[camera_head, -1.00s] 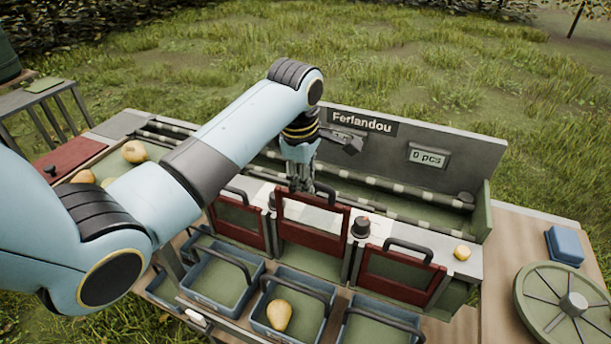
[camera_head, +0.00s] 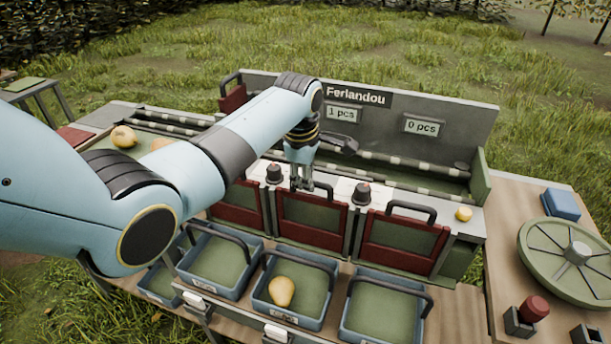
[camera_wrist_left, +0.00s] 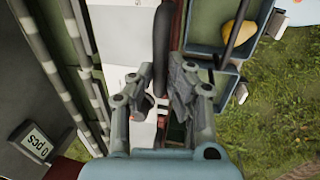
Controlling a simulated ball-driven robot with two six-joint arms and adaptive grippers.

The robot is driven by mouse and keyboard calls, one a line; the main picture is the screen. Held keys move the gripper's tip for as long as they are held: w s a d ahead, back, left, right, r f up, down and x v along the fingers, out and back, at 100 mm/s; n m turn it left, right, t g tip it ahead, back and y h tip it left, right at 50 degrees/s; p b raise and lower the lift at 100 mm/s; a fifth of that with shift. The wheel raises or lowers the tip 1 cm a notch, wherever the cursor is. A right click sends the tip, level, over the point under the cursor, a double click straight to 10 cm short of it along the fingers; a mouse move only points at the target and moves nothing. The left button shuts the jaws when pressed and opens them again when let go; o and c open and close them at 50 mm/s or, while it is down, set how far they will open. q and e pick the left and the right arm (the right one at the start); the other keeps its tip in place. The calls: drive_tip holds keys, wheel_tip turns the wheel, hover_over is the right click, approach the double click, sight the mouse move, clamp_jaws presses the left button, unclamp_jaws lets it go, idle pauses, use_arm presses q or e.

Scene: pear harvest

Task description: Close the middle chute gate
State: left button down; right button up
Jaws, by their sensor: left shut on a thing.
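The middle chute gate (camera_head: 311,239) is a red-framed panel with a green face and a dark handle on top. It sits low, with its top bar about level with the gates on either side. My left gripper (camera_head: 302,184) is shut on the gate's handle from above and partly hides it. In the left wrist view, the dark handle (camera_wrist_left: 162,50) runs between the fingers of my left gripper (camera_wrist_left: 161,88). My right gripper is not in view.
Red-framed gates stand to the left (camera_head: 237,215) and right (camera_head: 402,243). Blue crates stand below; the middle crate (camera_head: 262,303) holds a pear (camera_head: 281,291). A green spoked wheel (camera_head: 540,262) lies at right.

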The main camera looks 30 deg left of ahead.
use_arm(q)
drive_tip(key=c, duration=1.6)
unclamp_jaws()
drive_tip(key=shift+s+f, duration=0.1)
drive_tip(key=shift+o, duration=1.6)
drive_tip(key=shift+r, duration=0.2)
wheel_tip(320, 180, up, 12)
drive_tip(key=s, duration=0.2)
drive_tip(key=shift+d+f, duration=0.25)
drive_tip(key=shift+d, duration=0.05)
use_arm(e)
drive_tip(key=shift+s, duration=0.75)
use_arm(q)
drive_tip(key=shift+s, duration=0.1)
